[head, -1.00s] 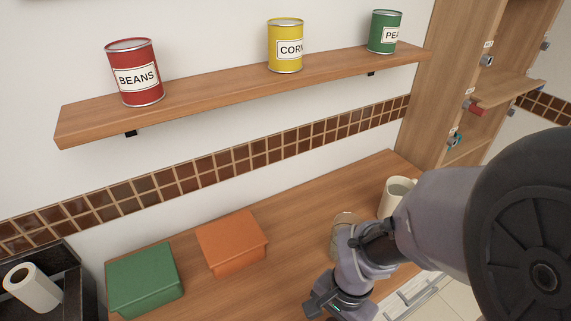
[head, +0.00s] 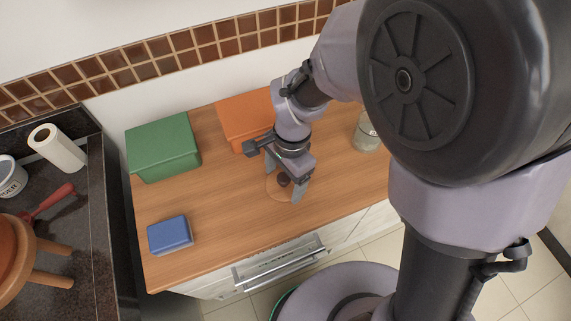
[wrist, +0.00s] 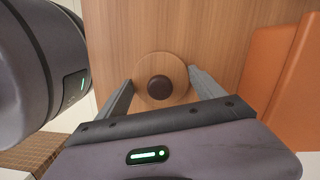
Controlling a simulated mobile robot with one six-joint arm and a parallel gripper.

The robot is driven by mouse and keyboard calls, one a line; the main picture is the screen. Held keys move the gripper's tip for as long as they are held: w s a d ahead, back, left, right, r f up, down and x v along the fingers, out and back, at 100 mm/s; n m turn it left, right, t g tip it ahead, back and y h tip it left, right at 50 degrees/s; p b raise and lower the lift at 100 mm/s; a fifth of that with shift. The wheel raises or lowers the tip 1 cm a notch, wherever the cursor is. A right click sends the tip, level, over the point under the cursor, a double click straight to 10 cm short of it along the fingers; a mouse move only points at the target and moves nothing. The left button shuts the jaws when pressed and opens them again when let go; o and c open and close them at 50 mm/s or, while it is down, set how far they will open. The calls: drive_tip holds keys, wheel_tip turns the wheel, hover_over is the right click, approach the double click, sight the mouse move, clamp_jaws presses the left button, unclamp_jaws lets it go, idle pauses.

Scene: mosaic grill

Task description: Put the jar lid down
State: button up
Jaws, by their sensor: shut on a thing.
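The jar lid (wrist: 174,96) is a round, light wooden disc with a dark brown knob, seen face-on in the wrist view. In the head view the lid (head: 275,190) shows low over the wooden counter, partly covered by my gripper. My gripper (head: 284,180) is shut on the lid, with one grey finger at each side of its rim. In the wrist view my gripper (wrist: 160,77) spans the disc. I cannot tell whether the lid touches the counter. A glass jar (head: 366,138) stands to the right, near my arm.
An orange box (head: 240,120) stands just behind my gripper and also fills the right of the wrist view (wrist: 285,85). A green box (head: 163,147) and a blue box (head: 170,235) stand to the left. The wooden counter (head: 225,215) is bare between the blue box and the lid.

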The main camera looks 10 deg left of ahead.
drive_tip(key=shift+f, duration=0.15)
drive_tip(key=o, duration=1.3)
drive_tip(key=shift+o, duration=0.2)
wheel_tip(320, 180, up, 12)
drive_tip(key=w+d+p, duration=0.1)
drive_tip(key=p, duration=0.5)
drive_tip(key=s+d+r+n+t, duration=0.2)
drive_tip(key=s+d+r+t, duration=0.1)
drive_tip(key=d+r, duration=0.3)
drive_tip(key=s+d+r+n+t+y, duration=0.1)
drive_tip(key=s+d+r+n+t, duration=0.1)
drive_tip(key=d+r, duration=0.5)
drive_tip(key=s+d+t, duration=0.1)
drive_tip(key=s+d, duration=0.1)
drive_tip(key=shift+s+r+t, duration=0.15)
drive_tip(key=shift+s+t, duration=0.2)
drive_tip(key=shift+t, duration=0.05)
drive_tip(key=shift+a, duration=0.1)
